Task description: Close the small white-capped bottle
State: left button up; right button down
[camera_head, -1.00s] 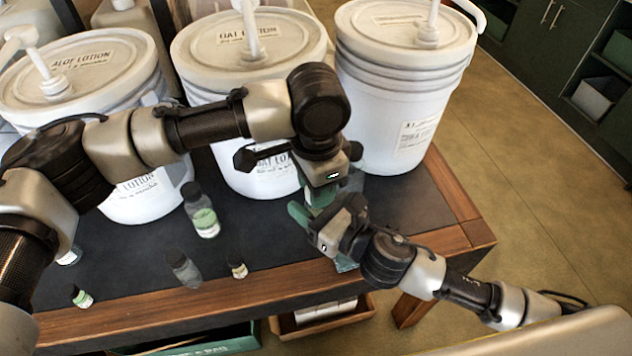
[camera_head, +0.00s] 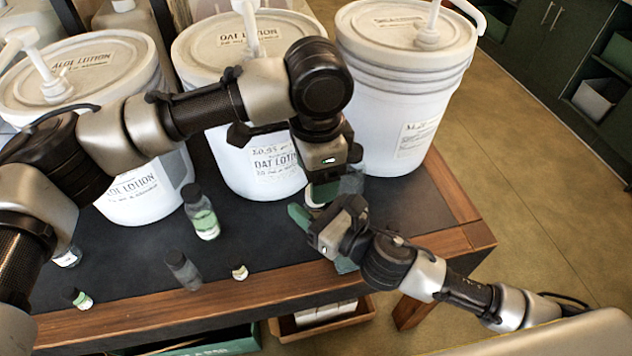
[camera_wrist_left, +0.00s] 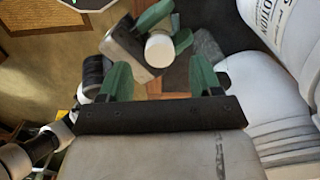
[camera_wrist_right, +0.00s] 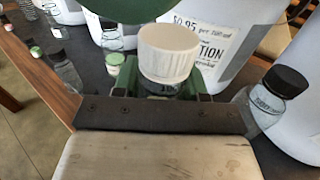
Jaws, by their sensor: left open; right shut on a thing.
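The small white-capped bottle is held upright in my right gripper (camera_head: 318,236), whose green fingers are shut around its body. In the right wrist view its ribbed white cap (camera_wrist_right: 168,52) sits over the dark-labelled body; I cannot tell how tightly. My left gripper (camera_head: 322,193) is above the bottle, green fingers open. In the left wrist view the left gripper's fingers (camera_wrist_left: 162,80) stand apart, and the round cap top (camera_wrist_left: 160,50) shows beyond them, apart from them. In the head view the bottle is mostly hidden by my grippers.
An oat lotion bucket (camera_head: 250,150) and another white pump bucket (camera_head: 398,110) stand close behind the grippers. An aloe lotion bucket (camera_head: 85,80) is at left. A green-labelled bottle (camera_head: 203,213), a clear dark-capped bottle (camera_head: 184,270) and small vials (camera_head: 239,272) stand on the dark tabletop (camera_head: 265,225).

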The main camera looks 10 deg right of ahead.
pick_arm(q)
notch_tip(320, 180, up, 9)
jog(key=shift+f, duration=0.2)
dwell(0.6)
